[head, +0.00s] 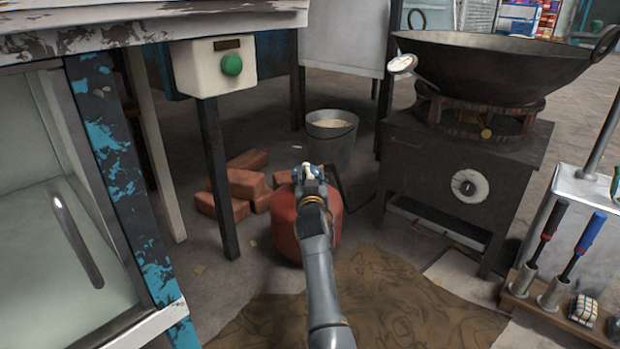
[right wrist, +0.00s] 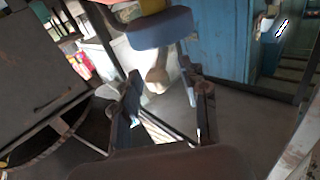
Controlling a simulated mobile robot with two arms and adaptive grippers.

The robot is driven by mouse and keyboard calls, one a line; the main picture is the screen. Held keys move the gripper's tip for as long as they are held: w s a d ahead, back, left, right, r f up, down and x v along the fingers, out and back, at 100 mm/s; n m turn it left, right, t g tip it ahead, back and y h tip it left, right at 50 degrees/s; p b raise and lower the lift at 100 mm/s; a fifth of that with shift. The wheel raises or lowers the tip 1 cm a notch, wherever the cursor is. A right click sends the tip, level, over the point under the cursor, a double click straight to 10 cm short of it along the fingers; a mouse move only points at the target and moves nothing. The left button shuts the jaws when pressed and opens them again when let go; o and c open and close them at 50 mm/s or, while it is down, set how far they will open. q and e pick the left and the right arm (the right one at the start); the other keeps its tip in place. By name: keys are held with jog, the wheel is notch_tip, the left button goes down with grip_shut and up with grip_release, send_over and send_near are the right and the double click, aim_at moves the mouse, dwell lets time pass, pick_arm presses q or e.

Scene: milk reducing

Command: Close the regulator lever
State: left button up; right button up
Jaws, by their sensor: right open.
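The red gas cylinder (head: 284,228) stands on the floor in the middle of the head view, partly hidden by my right arm. My right gripper (head: 309,174) is over the cylinder's top, where blue and white parts show close together. The regulator and its lever are too small and covered there to tell apart. In the right wrist view my right gripper (right wrist: 160,72) is open, with a pale rounded piece (right wrist: 157,77) seen between or beyond its fingers. A blue block with yellow (right wrist: 160,28) fills the top of that view; I cannot tell whether it is the regulator. My left gripper is not in view.
A black hose (head: 345,190) runs beside the cylinder toward the stove (head: 450,170), which bears a large wok (head: 490,70). Bricks (head: 247,183) and a bucket (head: 331,135) stand behind.

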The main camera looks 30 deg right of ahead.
notch_tip(320, 180, up, 10)
jog(key=shift+f, duration=0.15)
jog(key=shift+c, duration=0.2)
